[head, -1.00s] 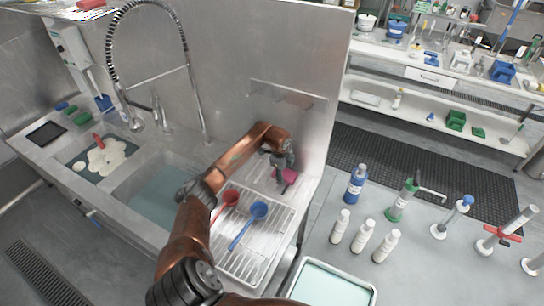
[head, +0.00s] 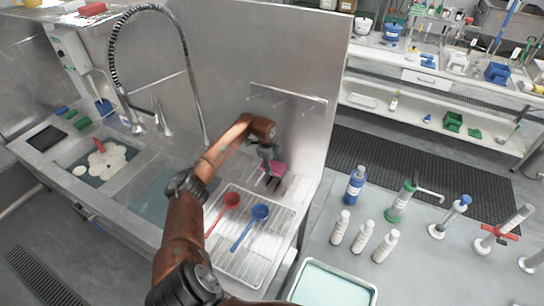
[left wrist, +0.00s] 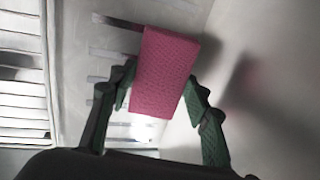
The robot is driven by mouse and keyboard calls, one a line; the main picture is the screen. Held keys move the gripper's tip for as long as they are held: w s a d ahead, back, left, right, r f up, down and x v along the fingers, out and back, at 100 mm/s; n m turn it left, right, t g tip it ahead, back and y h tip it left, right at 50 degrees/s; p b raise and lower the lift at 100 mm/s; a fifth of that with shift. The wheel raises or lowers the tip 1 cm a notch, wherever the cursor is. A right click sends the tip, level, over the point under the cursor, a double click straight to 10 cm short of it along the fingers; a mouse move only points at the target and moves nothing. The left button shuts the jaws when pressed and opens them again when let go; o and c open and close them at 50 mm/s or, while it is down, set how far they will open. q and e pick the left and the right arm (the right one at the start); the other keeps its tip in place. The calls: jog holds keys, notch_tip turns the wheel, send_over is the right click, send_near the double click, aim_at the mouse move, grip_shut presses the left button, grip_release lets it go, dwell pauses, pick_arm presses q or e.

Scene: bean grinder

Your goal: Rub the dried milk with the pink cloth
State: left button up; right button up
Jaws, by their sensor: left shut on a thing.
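The pink cloth (head: 278,168) is in the jaws of my left gripper (head: 267,158), at the right end of the counter by the steel back wall. In the left wrist view the cloth (left wrist: 165,72) is a flat textured pink piece between the green fingers (left wrist: 165,100), over a pale slotted surface. It appears lifted off that surface. A white irregular patch (head: 108,160), which looks like the dried milk, lies in the left basin at the far left, well away from the cloth. My right gripper is out of view.
A red ladle (head: 231,200) and a blue ladle (head: 260,212) lie on the ribbed drainboard (head: 225,258). A tall spring faucet (head: 110,70) stands behind the basins. A red-tipped object (head: 98,143) is beside the white patch. White bottles (head: 362,238) stand on the right table.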

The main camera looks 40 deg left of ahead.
pick_arm(q)
jog(key=p+v, duration=0.2)
jog(key=v, duration=0.1)
jog(key=shift+w+a+r, duration=0.15)
jog(key=shift+w+r, duration=0.15)
jog(key=shift+w, duration=0.1)
jog(key=shift+r+p, duration=0.3)
jog(key=shift+r, duration=0.1)
